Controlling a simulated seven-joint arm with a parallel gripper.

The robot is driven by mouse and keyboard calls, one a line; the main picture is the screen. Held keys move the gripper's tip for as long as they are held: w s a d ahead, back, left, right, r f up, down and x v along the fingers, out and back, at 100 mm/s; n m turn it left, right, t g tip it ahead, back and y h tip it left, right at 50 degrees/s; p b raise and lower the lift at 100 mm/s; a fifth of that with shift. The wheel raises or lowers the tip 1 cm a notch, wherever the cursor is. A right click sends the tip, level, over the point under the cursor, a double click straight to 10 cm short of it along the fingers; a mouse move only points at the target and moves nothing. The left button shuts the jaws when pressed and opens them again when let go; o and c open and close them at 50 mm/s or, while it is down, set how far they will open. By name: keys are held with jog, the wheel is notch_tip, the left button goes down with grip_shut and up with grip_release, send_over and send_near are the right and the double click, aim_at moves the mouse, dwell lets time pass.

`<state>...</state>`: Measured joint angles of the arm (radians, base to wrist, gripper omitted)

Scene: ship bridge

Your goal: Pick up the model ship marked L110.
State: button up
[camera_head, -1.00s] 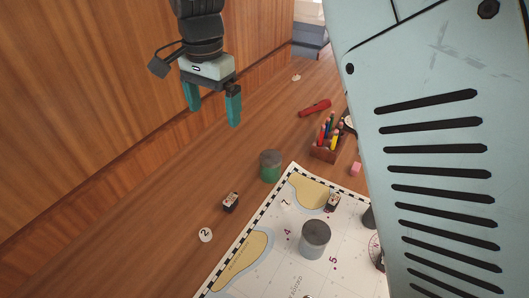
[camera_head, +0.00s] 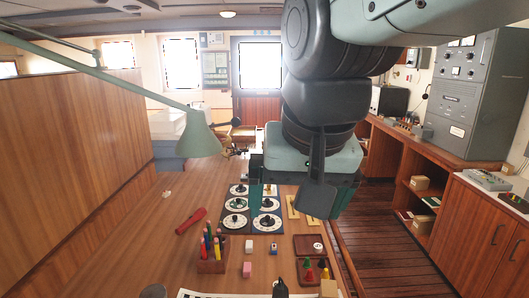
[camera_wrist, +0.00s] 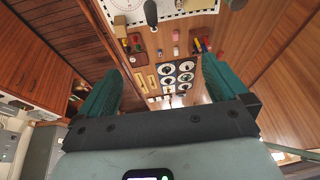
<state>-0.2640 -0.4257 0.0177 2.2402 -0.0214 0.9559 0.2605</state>
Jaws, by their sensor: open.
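No model ship marked L110 can be made out in the views of this moment. My gripper (camera_head: 296,207) is open, in the upper middle of the head view, over the far part of the wooden table. Its two teal fingers stand wide apart with nothing seen between them. In the wrist view, my gripper (camera_wrist: 162,72) shows its open fingers either side of a board with dials (camera_wrist: 176,63). The near part of the table lies mostly outside the head view, and my arm hides part of the background.
A pencil holder (camera_head: 212,267), red torch (camera_head: 191,221) and pink block (camera_head: 247,269) are on the table. A brown tray (camera_head: 303,240) lies to the right. A green lamp (camera_head: 197,142) hangs at left. A chart (camera_head: 200,294) shows at the bottom edge.

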jog(key=s+d+f+t, duration=0.1)
jog(key=s+d+f, duration=0.1)
jog(key=s+d, duration=0.5)
jog(key=shift+h, duration=0.4)
jog(key=shift+f, duration=0.15)
jog(key=shift+c, duration=0.9)
